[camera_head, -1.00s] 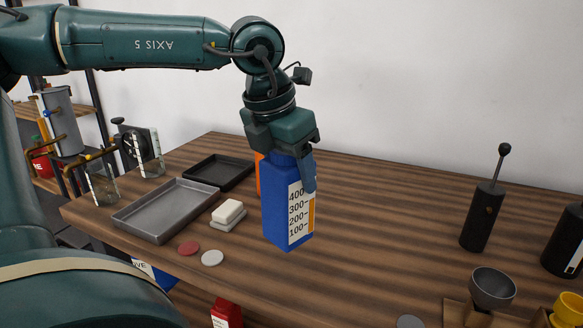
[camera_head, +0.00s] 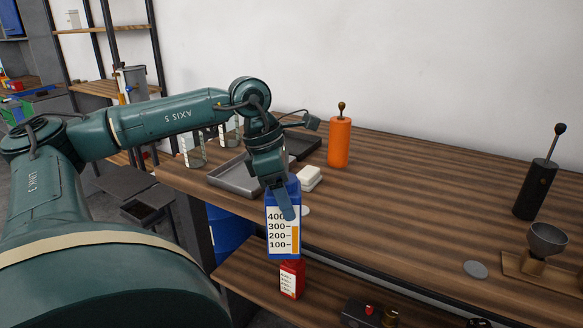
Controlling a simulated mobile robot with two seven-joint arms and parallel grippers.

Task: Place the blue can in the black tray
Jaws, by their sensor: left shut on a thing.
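The blue can (camera_head: 283,245) is upright, with a white scale label marked 100 to 400 on its front. My left gripper (camera_head: 286,200) is shut on its upper part from above. In the head view the can overlaps the table's front edge, and I cannot tell how high it hangs. The black tray (camera_head: 306,146) lies farther back on the table, behind my left wrist, which hides part of it. My right gripper is not in view.
A grey tray (camera_head: 232,177) lies in front of the black tray. A white block (camera_head: 309,178) and an orange bottle (camera_head: 339,142) stand to the right. A red can (camera_head: 292,280) is on the lower shelf. The table's middle right is clear.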

